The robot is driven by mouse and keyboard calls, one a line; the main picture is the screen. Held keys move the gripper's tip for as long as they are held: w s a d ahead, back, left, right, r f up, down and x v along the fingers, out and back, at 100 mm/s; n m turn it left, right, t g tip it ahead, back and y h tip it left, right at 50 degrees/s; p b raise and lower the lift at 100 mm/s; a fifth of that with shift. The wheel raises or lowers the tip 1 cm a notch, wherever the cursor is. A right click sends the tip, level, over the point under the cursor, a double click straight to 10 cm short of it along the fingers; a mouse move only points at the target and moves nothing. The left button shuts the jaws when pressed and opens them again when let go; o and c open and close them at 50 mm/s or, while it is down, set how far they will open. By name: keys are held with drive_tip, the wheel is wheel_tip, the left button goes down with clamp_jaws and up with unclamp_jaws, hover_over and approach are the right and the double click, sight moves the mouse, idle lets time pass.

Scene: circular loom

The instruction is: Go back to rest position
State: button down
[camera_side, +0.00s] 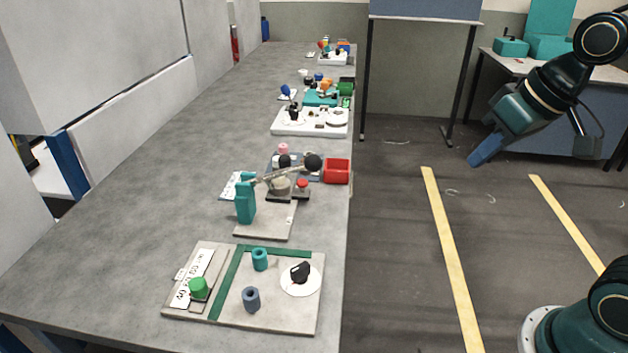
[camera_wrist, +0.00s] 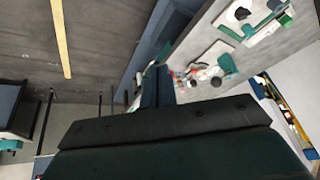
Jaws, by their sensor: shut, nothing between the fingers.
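My gripper (camera_side: 485,150) hangs in the air to the right of the long grey table (camera_side: 130,160), above the floor and apart from everything. Its blue fingers point down and to the left, and they are shut with nothing held. In the wrist view the gripper (camera_wrist: 157,86) shows as dark blue fingers beyond the dark wrist housing, with the table and its boards past them.
The nearest board (camera_side: 230,320) carries a green knob (camera_side: 198,287), two cylinders and a black dial (camera_side: 300,272). Behind it stand a teal upright piece (camera_side: 245,198), a red bin (camera_side: 337,171) and more boards. Open floor with yellow lines (camera_side: 450,255) lies beneath my arm.

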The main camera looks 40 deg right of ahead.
drive_tip(key=s+f+n, duration=0.1)
drive_tip(key=s, duration=0.6)
